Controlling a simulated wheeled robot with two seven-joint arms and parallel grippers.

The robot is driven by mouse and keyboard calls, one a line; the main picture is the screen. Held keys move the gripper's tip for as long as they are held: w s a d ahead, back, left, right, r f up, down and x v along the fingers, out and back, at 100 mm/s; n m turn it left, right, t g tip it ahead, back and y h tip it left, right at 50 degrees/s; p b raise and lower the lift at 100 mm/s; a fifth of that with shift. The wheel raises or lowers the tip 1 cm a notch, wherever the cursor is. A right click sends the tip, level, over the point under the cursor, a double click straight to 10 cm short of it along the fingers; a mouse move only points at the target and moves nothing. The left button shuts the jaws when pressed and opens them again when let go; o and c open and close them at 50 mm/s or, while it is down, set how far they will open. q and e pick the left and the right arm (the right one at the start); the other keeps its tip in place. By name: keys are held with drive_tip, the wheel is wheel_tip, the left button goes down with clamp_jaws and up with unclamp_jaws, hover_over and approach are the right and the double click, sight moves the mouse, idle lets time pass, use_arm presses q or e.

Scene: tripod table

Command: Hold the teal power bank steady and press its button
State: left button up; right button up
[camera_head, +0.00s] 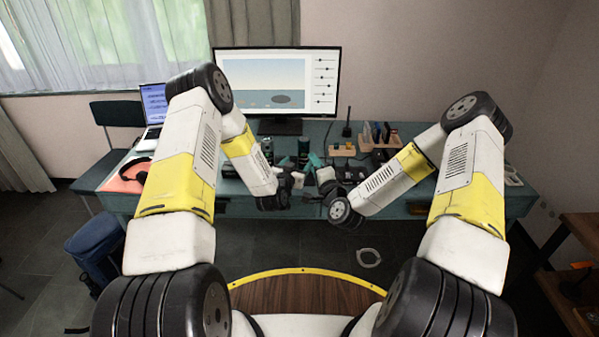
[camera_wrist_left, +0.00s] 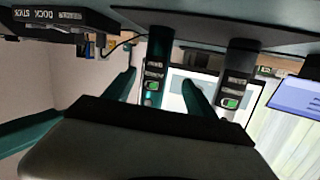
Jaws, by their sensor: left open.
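The teal power bank (camera_wrist_left: 155,70) stands upright on the table, with a label and a green-lit panel on the face toward my left wrist camera, which sees it upside down. In the head view it appears to be the dark upright block (camera_head: 303,150) behind my grippers. My left gripper (camera_wrist_left: 158,92) is open, with one teal finger on each side of the power bank in the picture; contact is not visible. In the head view, my left gripper (camera_head: 296,180) is near the table's front edge. My right gripper (camera_head: 322,178) is close beside it, small and partly hidden, its jaws unclear.
A similar dark grey device (camera_wrist_left: 238,75) stands beside the teal one. A monitor (camera_head: 278,80) is behind them, and a laptop (camera_head: 153,108) and headphones (camera_head: 134,170) are at the left. A wooden holder (camera_head: 342,150) and a dark organizer (camera_head: 380,138) stand to the right.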

sight(302, 162)
use_arm(q)
drive_tip(key=shift+s+d+f+n+t, duration=0.25)
drive_tip(key=shift+f+t, duration=0.15)
drive_tip(key=shift+f, duration=0.1)
drive_tip(key=shift+s+d+f+n+t, duration=0.15)
drive_tip(key=shift+f+n+t, duration=0.1)
drive_tip(key=shift+f+t, duration=0.2)
drive_tip(key=shift+d+f+t+y, duration=0.1)
drive_tip(key=shift+f+t+y, duration=0.05)
drive_tip(key=shift+t+y, duration=0.2)
drive_tip(key=shift+n, duration=0.3)
drive_tip(key=shift+w+d, duration=0.25)
drive_tip(key=shift+w, duration=1)
drive_tip(key=shift+w+d, duration=0.2)
drive_tip(key=shift+w, duration=1)
drive_tip(key=shift+w+d, duration=0.25)
drive_tip(key=shift+w, duration=1)
clamp_jaws()
use_arm(e)
clamp_jaws()
